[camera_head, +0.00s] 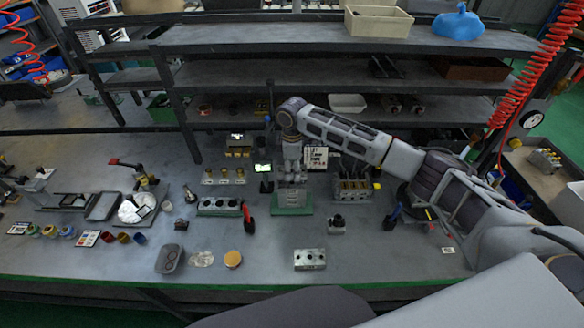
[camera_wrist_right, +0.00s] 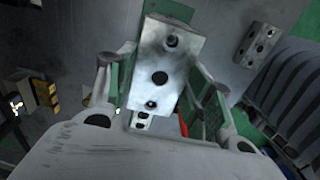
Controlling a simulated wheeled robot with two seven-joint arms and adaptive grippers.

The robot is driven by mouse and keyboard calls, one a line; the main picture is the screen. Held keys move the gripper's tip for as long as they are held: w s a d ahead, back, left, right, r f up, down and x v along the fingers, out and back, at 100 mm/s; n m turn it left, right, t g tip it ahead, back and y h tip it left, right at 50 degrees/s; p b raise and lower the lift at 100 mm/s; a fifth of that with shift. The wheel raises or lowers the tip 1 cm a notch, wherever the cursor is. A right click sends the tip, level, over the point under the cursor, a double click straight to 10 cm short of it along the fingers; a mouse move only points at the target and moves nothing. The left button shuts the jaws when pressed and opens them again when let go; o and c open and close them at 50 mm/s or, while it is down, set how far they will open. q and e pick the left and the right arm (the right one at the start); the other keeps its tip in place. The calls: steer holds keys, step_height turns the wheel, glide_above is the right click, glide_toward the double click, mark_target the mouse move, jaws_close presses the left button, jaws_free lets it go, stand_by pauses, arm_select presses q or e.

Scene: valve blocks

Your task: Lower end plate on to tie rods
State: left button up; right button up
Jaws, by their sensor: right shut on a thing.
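My right gripper (camera_head: 292,180) reaches in from the right and points down over a grey stack (camera_head: 291,197) on a green base (camera_head: 292,211). In the right wrist view, the gripper (camera_wrist_right: 160,85) is shut on the end plate (camera_wrist_right: 177,68), a bright metal plate with a row of three dark holes between the two fingers. Green of the base shows beyond the plate there. The tie rods cannot be made out, so whether the plate touches them cannot be told. My left gripper is not in view.
A valve block with a green base (camera_head: 219,207) and a red-handled tool (camera_head: 248,218) stand to the left. A grey block with ports (camera_head: 353,187) is to the right. A metal block (camera_head: 309,260) lies in front. Shelves (camera_head: 340,75) rise behind. The front bench edge is mostly clear.

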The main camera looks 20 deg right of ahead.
mark_target(292, 183)
steer(key=shift+f+b, duration=0.4)
steer(key=shift+f, duration=1.85)
stand_by(0.8)
steer(key=o, duration=1.3)
steer(key=shift+r, duration=6)
steer(key=shift+s+f, duration=0.1)
steer(key=shift+s, duration=0.05)
